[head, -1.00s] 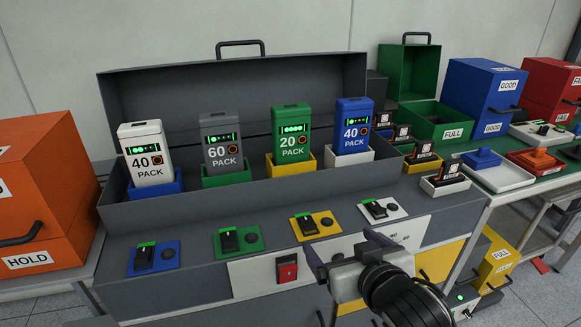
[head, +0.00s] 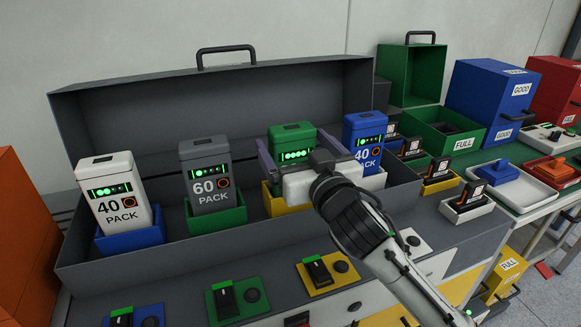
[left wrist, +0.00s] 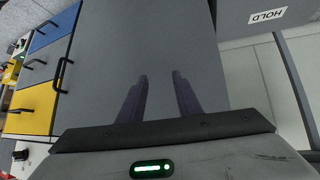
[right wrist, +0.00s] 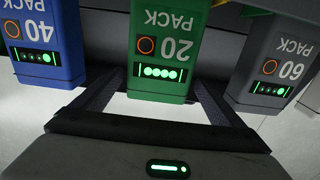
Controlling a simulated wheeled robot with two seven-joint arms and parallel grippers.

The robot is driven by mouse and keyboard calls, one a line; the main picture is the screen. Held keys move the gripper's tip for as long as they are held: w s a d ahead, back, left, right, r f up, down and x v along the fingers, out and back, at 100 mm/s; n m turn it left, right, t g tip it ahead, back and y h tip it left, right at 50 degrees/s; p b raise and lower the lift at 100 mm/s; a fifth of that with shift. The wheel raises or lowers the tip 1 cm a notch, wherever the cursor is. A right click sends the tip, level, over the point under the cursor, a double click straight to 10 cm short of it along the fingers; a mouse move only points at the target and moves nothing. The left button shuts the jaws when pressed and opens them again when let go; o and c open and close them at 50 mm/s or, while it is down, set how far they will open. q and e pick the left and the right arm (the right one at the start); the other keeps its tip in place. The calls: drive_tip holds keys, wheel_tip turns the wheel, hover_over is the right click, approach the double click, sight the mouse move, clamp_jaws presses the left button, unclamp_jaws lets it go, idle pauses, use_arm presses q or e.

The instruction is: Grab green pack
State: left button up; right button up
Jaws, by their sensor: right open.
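The green pack (head: 292,133), marked 20, stands upright in the yellow holder (head: 270,200) inside the long grey case. My right gripper (head: 288,150) is open in front of it, hiding its lower front. In the right wrist view the green pack (right wrist: 165,50) shows between the two spread fingers (right wrist: 160,84). I cannot tell whether the fingers touch it. My left gripper (left wrist: 161,77) shows only in the left wrist view, its fingers apart and empty over a grey surface.
A grey 60 pack (head: 208,172) stands left of the green pack and a blue 40 pack (head: 364,138) close on its right. A white 40 pack (head: 117,192) is at the far left. The grey case's lid (head: 150,110) stands up behind them.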

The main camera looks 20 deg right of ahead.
drive_tip(key=w, duration=0.5)
drive_tip(key=shift+r, duration=0.2)
drive_tip(key=shift+w, duration=0.4)
drive_tip(key=c, duration=1.7)
use_arm(q)
drive_tip(key=shift+w+r, duration=0.1)
use_arm(e)
drive_tip(key=shift+r, duration=0.1)
drive_tip(key=c, duration=0.4)
use_arm(q)
drive_tip(key=shift+a+r+p, duration=0.1)
drive_tip(key=shift+r+p, duration=0.3)
drive_tip(key=shift+p, duration=0.5)
use_arm(e)
drive_tip(key=shift+o, duration=0.2)
wheel_tip(320, 180, up, 10)
use_arm(q)
drive_tip(key=shift+r, duration=0.1)
use_arm(e)
drive_tip(key=shift+w, duration=0.1)
